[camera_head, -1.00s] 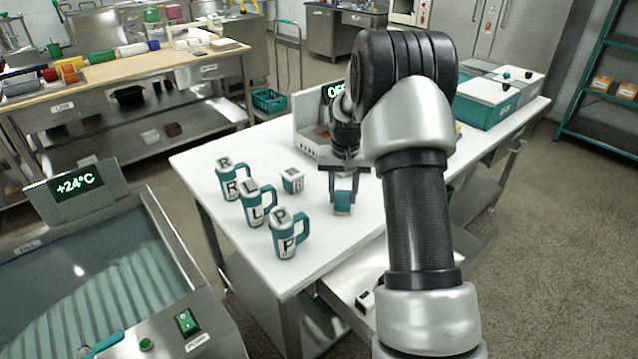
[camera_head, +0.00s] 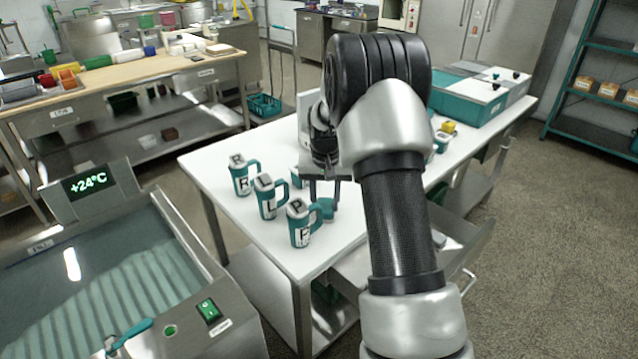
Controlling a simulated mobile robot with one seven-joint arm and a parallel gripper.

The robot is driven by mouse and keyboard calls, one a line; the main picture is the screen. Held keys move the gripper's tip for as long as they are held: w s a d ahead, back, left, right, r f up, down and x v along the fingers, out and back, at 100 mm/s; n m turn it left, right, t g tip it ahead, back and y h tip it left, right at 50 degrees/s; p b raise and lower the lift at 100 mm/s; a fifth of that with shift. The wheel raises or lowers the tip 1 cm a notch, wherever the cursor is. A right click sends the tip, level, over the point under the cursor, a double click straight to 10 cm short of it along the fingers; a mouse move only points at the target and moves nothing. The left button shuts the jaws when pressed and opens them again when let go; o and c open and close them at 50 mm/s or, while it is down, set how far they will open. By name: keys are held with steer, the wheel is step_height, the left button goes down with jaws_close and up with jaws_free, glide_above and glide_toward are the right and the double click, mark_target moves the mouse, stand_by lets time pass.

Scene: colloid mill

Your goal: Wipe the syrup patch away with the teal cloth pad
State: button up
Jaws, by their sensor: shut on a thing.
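My gripper (camera_head: 325,190) is over the white table, its fingers pointing down. It is shut on the teal cloth pad (camera_head: 327,209), which shows at the fingertips just right of the mug marked P. Whether the pad touches the tabletop I cannot tell. No syrup patch can be made out; part of the table is hidden behind my arm and gripper.
Teal-and-white mugs marked R (camera_head: 242,178), L (camera_head: 268,197) and P (camera_head: 302,223) stand in a row left of my gripper. A small white-and-teal container (camera_head: 297,177) is partly hidden behind it. A teal box (camera_head: 465,100) stands at the table's far right. An open drawer (camera_head: 345,283) juts out in front.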

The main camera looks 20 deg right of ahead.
steer(key=shift+s+a, duration=0.15)
steer(key=shift+a, duration=0.25)
step_height(320, 180, up, 3)
steer(key=shift+a+f+p, duration=0.15)
steer(key=shift+p, duration=0.5)
steer(key=shift+r+p, duration=1.85)
steer(key=shift+r, duration=0.9)
steer(key=shift+s+d, duration=0.1)
steer(key=shift+d, duration=0.1)
